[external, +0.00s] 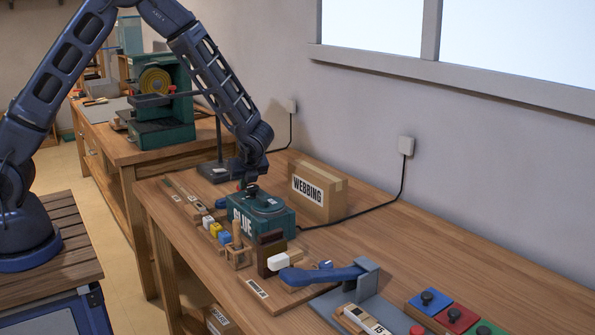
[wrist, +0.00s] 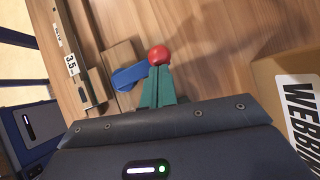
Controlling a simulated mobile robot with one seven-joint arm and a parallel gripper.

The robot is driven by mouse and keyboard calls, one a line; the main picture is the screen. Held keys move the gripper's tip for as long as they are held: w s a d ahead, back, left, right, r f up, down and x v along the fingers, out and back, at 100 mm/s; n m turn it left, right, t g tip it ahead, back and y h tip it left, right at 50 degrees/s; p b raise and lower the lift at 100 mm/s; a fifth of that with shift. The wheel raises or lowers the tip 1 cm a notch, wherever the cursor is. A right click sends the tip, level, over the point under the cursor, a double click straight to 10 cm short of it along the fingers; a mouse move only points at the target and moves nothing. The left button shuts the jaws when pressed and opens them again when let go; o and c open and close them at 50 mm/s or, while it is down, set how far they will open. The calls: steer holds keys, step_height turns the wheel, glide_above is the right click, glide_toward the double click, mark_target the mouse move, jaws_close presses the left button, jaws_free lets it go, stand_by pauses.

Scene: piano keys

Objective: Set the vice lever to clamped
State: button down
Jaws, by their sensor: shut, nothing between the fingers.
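A short blue lever (wrist: 130,76) with a round red knob (wrist: 158,55) shows in the wrist view, beside a wooden block (wrist: 120,52). My gripper (wrist: 160,82) has its green fingers shut and empty, with the tips right at the knob. I cannot tell whether they touch. In the external view my gripper (external: 251,186) points down just behind the teal GLUE box (external: 276,222), with a bit of red at its left. The lever and its base are mostly hidden there.
A WEBBING carton (external: 319,192) stands close to the right of my gripper. Coloured blocks (external: 216,231) and a wooden stand (external: 238,250) are in front. A larger blue handle (external: 320,273) on a grey bracket lies nearer the camera.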

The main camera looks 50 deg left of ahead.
steer(key=shift+w+a+n+g, duration=0.2)
steer(key=shift+a+n+g, duration=0.25)
steer(key=shift+n, duration=0.35)
steer(key=a+n+g, duration=0.2)
steer(key=n, duration=0.1)
steer(key=shift+w+a, duration=0.1)
steer(key=shift+w, duration=0.05)
steer(key=n, duration=0.1)
steer(key=a+n+g, duration=0.1)
steer(key=a+n+g+h, duration=0.1)
steer(key=shift+s+a+n, duration=0.15)
steer(key=shift+s+n, duration=0.1)
steer(key=shift+n, duration=0.05)
steer(key=a+n, duration=0.1)
steer(key=n, duration=0.1)
steer(key=s+a+n+g+h, duration=0.1)
steer(key=shift+s+a+n+h, duration=0.1)
steer(key=shift+n+h, duration=0.2)
steer(key=shift+n, duration=0.1)
steer(key=shift+s+a+n+g+h, duration=0.45)
steer(key=shift+s+n+h, duration=0.15)
steer(key=shift+n, duration=0.5)
steer(key=shift+s+a+n+g+h, duration=0.45)
steer(key=shift+s+n+h, duration=0.1)
steer(key=shift+n, duration=0.55)
